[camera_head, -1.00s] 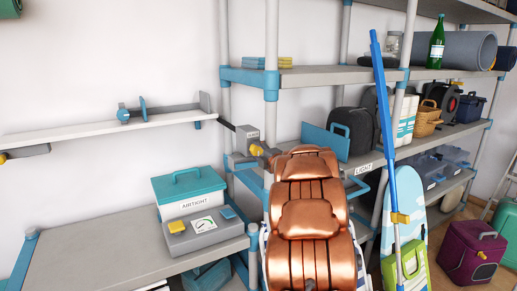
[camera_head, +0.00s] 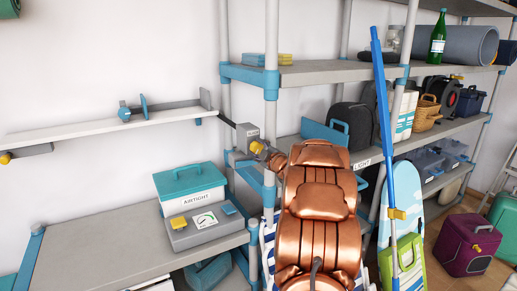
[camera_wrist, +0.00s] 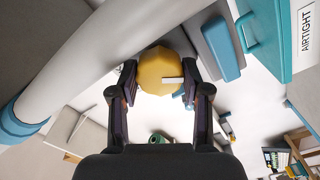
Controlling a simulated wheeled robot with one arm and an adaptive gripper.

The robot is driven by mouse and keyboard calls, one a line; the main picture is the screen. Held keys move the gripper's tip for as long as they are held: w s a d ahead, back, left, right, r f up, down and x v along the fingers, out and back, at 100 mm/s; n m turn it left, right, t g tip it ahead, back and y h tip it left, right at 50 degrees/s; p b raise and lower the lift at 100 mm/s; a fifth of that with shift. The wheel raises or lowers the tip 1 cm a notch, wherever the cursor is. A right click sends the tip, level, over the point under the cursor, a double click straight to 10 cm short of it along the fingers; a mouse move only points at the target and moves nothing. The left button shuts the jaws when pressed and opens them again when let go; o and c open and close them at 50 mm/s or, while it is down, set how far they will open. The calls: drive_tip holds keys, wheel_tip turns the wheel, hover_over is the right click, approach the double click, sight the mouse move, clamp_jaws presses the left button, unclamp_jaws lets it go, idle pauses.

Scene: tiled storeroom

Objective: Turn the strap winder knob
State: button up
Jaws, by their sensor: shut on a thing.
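The yellow strap winder knob (camera_head: 256,147) sits on the front of a small grey box (camera_head: 246,131) fixed beside the shelf post. In the wrist view the round, faceted knob (camera_wrist: 160,68) is between my two fingers, with a white mark pointing right. My gripper (camera_wrist: 164,78) is shut on the knob, one finger on each side. In the head view my gripper (camera_head: 267,153) reaches the knob from the right, and my copper arm covers much of the area below it.
A grey shelf post (camera_head: 270,105) rises close to my gripper. A blue pole (camera_head: 385,125) leans at right.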

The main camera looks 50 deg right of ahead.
idle(0.3)
drive_tip(key=o, duration=0.9)
drive_tip(key=shift+s, duration=0.1)
drive_tip(key=v, duration=1.2)
drive_tip(key=shift+d, duration=0.1)
